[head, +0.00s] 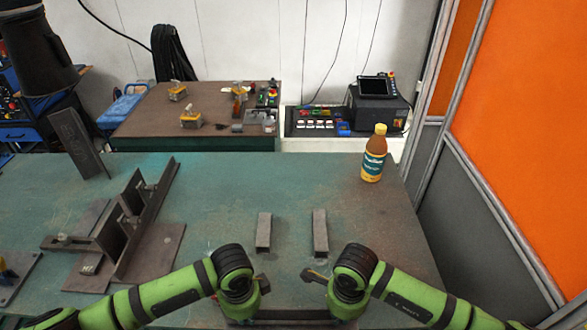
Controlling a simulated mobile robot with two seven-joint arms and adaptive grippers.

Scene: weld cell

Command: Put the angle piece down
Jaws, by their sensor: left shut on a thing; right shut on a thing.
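The angle piece (292,316) is a long dark steel bar lying crosswise at the bottom edge of the head view, partly cut off by the frame. My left gripper (240,312) is at its left end and my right gripper (342,312) at its right end. Both are shut on it. The fingertips are mostly hidden behind my wrists and the bar. I cannot tell whether the bar touches the table. Two short grey steel blocks, a left one (264,231) and a right one (320,232), lie apart on the green table (225,200) beyond the grippers.
A steel fixture with an upright angled fence (150,215) stands on the left of the table. A bottle (374,155) stands at the back right. A brown bench (205,105) and a control box (378,105) are behind. The table is clear around the blocks and to their right.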

